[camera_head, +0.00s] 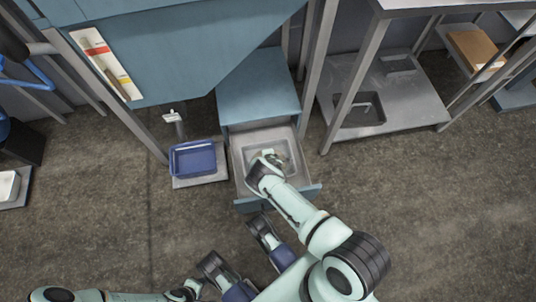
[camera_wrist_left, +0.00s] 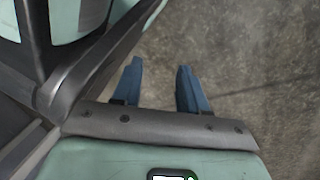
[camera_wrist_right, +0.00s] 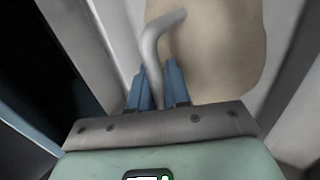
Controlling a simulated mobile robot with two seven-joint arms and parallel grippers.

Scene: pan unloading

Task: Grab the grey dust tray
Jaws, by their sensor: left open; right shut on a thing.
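The grey dust tray (camera_head: 290,152) sits in the open drawer of the blue machine. My right gripper (camera_head: 267,160) reaches down into the drawer over the tray and hides part of it. In the right wrist view, my right gripper (camera_wrist_right: 160,85) is shut on a bent grey handle (camera_wrist_right: 152,45). A beige surface (camera_wrist_right: 225,50) lies beyond the handle; I cannot tell whether it is the tray's contents. My left gripper (camera_wrist_left: 160,85) is open and empty over the bare floor, away from the drawer.
The drawer (camera_head: 237,180) has raised walls around the tray. A blue bin (camera_head: 192,158) stands on a low platform left of the drawer. The floor in front is mostly clear.

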